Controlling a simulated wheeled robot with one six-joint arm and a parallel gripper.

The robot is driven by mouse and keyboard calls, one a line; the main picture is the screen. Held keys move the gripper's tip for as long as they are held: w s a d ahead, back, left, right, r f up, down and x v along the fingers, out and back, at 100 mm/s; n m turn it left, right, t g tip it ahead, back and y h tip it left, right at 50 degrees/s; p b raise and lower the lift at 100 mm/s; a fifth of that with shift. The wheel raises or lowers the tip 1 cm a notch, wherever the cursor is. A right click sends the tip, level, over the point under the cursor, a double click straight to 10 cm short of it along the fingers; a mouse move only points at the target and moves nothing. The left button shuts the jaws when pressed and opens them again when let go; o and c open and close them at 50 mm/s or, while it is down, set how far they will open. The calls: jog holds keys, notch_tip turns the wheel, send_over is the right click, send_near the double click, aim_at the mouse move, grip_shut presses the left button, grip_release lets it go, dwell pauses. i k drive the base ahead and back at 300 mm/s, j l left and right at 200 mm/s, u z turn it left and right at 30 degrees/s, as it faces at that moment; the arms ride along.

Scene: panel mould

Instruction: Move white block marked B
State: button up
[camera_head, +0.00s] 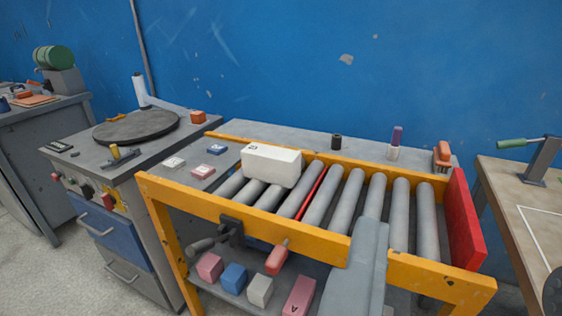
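A large white block (271,164) lies on the left part of the roller conveyor (255,220), across several grey rollers. It has a small dark mark near its upper left corner, too small to read surely as B. A smaller white block (174,162) with a dark mark lies on the grey surface left of the conveyor. A pale block (260,290) sits on the shelf under the conveyor. I cannot make out my gripper in this view, and nothing is seen touching the large white block.
The conveyor has yellow rails and a red end plate (465,222). A grey upright slab (362,270) covers part of its front rail. A bench with a round dark plate (136,127) stands further left.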

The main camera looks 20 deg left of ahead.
aim_at(272, 164)
jog(key=i+j+u, duration=0.25)
jog(key=i+j, duration=0.15)
jog(key=i+j+u, duration=0.3)
jog(key=i+j, duration=0.15)
